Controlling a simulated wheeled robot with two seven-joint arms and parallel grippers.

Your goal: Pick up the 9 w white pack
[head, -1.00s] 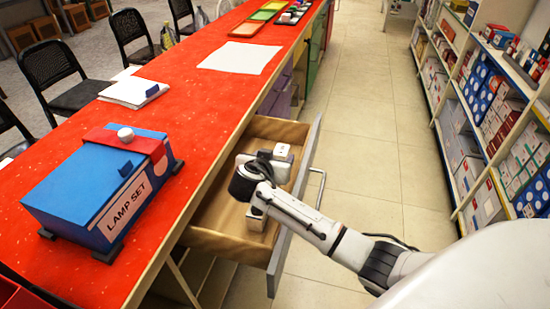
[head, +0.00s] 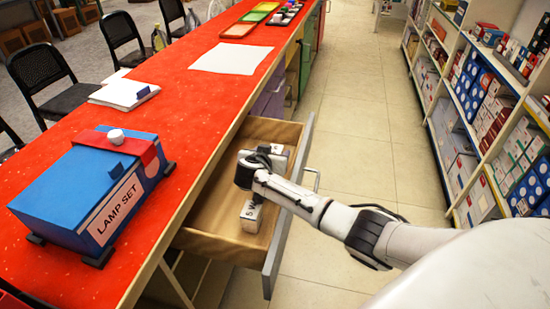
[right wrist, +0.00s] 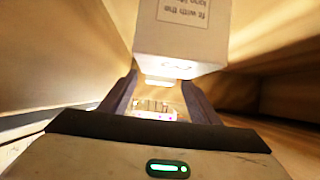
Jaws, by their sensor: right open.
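The open drawer (head: 190,238) under the red counter holds white packs. The near pack (head: 250,214) reads "5 W" on its top. Another white pack (head: 281,155) lies farther back, partly hidden by my right gripper (head: 252,168); its wattage cannot be read. In the right wrist view, a white pack (right wrist: 180,35) with printed text stands just beyond the fingertips of my right gripper (right wrist: 160,95). The fingers are open, with no pack held between them. Small printed marks show low between the fingers. My left gripper is not in view.
The drawer's walls and front panel (head: 287,225) close around my right gripper. A blue lamp set box (head: 85,190) and white papers (head: 231,59) lie on the red counter (head: 185,115). Stocked shelves (head: 490,110) stand at right, with clear floor between.

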